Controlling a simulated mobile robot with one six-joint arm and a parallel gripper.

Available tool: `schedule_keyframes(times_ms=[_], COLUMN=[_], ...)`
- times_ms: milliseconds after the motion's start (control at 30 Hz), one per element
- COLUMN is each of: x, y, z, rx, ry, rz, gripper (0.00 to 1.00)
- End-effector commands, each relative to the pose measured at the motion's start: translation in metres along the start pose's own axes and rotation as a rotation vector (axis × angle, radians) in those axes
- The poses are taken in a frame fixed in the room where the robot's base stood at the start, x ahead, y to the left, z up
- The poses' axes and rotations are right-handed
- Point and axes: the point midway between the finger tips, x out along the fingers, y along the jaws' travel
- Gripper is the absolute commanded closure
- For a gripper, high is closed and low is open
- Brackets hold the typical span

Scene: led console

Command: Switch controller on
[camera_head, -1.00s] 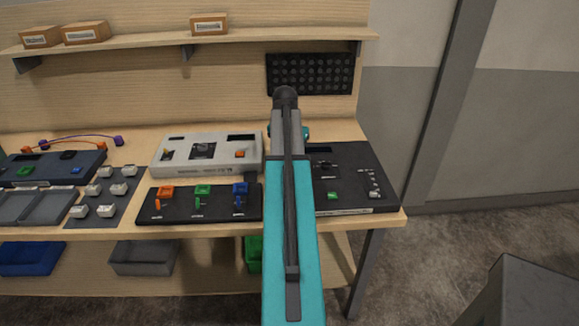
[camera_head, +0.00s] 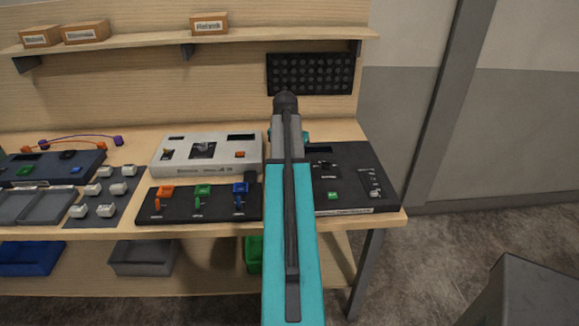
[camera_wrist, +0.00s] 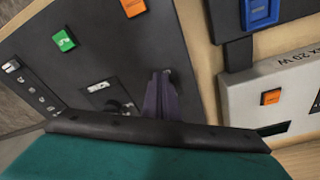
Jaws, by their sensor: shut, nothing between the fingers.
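A black console (camera_head: 367,160) lies at the right end of the bench; I take it as the controller, though its label is not readable. It has a green button (camera_head: 332,195), a dark knob (camera_head: 324,164) and a row of small light parts. In the wrist view the black console (camera_wrist: 90,65) shows its green button (camera_wrist: 64,40), an orange button (camera_wrist: 132,8) and the knob (camera_wrist: 98,90). My gripper (camera_wrist: 160,85) is shut and empty over the console, beside the knob. Whether it touches the surface cannot be told. My arm hides the gripper and the console's left part in the head view.
A pale grey box (camera_head: 176,170) with an orange button stands left of my arm. In front of it is a black panel (camera_head: 180,217) with orange, green and blue switches. A shelf (camera_head: 120,47) runs above. The bench edge is close on the right.

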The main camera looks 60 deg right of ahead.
Motion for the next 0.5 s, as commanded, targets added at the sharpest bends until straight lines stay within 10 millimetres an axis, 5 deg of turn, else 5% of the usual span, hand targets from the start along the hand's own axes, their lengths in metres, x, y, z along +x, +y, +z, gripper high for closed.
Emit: schedule_keyframes(times_ms=[500], x=[0.0096], y=[0.0], z=[0.0015], rx=[0.0], ry=[0.0], rz=[0.0], gripper=[1.0])
